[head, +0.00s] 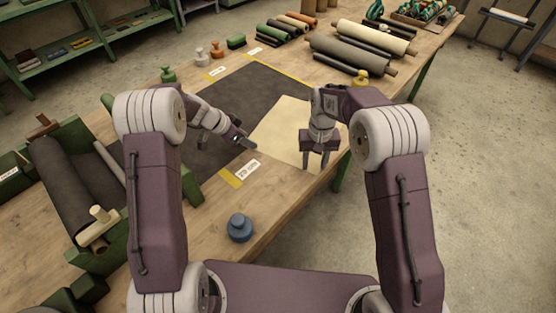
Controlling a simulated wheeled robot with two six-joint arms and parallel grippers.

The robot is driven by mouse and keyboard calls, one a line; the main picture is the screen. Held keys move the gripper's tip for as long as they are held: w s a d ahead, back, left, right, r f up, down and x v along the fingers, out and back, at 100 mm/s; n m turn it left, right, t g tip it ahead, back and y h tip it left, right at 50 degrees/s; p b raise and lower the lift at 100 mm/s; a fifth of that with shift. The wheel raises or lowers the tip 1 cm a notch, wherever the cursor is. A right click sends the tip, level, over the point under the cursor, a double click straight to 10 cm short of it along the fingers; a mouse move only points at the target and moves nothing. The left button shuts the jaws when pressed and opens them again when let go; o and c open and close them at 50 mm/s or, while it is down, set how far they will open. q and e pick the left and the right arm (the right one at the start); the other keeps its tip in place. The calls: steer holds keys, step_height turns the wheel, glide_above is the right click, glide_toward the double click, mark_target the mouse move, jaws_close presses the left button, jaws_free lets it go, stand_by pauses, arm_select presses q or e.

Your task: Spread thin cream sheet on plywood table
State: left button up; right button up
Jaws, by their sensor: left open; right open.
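The thin cream sheet (278,126) lies flat on the plywood table (278,196), partly over a dark grey mat or sheet (232,102). Its right part is hidden behind my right arm. My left gripper (250,145) is open at the cream sheet's left edge; I cannot tell whether it touches it. My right gripper (305,160) is open, pointing down over the sheet's near right part, close to the table's front edge. Nothing shows between its fingers.
A blue weight (240,228) stands at the near table edge, a yellow one (361,78) beyond my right arm. Several rolls (350,58) lie at the far end. A green rack (62,150) with dark and cream rolls stands at left. Yellow tape marks the dark area.

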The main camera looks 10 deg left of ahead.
arm_select(q)
steer(key=shift+f, duration=0.15)
arm_select(e)
steer(key=shift+f, duration=0.15)
arm_select(q)
jaws_close()
arm_select(e)
jaws_close()
steer(key=shift+s, duration=0.1)
